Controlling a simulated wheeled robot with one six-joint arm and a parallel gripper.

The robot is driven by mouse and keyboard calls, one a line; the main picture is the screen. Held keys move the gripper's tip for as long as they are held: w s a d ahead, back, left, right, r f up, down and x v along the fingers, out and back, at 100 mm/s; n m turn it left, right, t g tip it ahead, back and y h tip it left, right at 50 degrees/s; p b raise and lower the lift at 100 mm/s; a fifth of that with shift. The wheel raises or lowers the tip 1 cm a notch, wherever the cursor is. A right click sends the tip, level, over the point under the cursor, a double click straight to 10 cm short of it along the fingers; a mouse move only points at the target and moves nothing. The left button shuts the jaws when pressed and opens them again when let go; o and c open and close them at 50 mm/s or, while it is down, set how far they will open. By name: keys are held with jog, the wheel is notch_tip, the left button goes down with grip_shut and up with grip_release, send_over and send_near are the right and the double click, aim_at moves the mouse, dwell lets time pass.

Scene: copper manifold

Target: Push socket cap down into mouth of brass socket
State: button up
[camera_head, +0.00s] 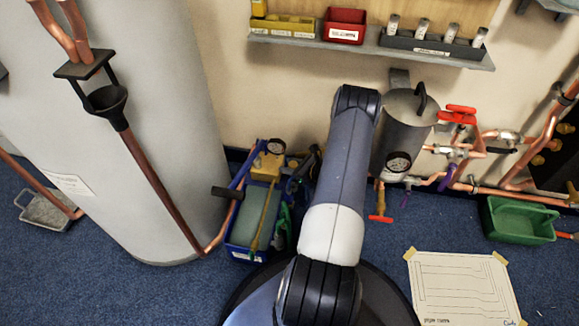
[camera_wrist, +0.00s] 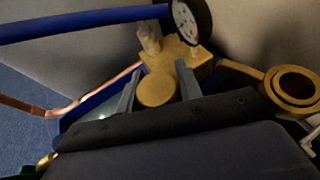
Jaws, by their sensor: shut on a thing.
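In the wrist view my gripper (camera_wrist: 159,84) has its two grey fingers on either side of a round, brass-yellow cap (camera_wrist: 156,91) and is shut on it. The cap's flat round face shows between the fingers. Behind it is a brass-coloured block (camera_wrist: 180,57) with a dial gauge. I cannot tell whether the cap touches that block. A brass ring with an open round mouth (camera_wrist: 272,84) is at the right of the wrist view, apart from the cap. It may be the brass socket. In the head view my arm hides most of the gripper, and the cap cannot be made out.
The gauge (camera_wrist: 191,22) and a blue bar (camera_wrist: 82,24) stand close beyond the fingers. In the head view a blue tub (camera_head: 238,252) with the gauged pump stands left of my arm, beside the grey cylinder (camera_head: 165,120). A grey pot (camera_head: 398,130) and copper pipes are at right.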

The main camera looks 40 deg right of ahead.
jog(key=shift+r, duration=0.1)
jog(key=shift+r+p, duration=1.15)
jog(key=shift+r, duration=1.05)
jog(key=shift+w+b, duration=0.1)
jog(key=shift+b, duration=0.3)
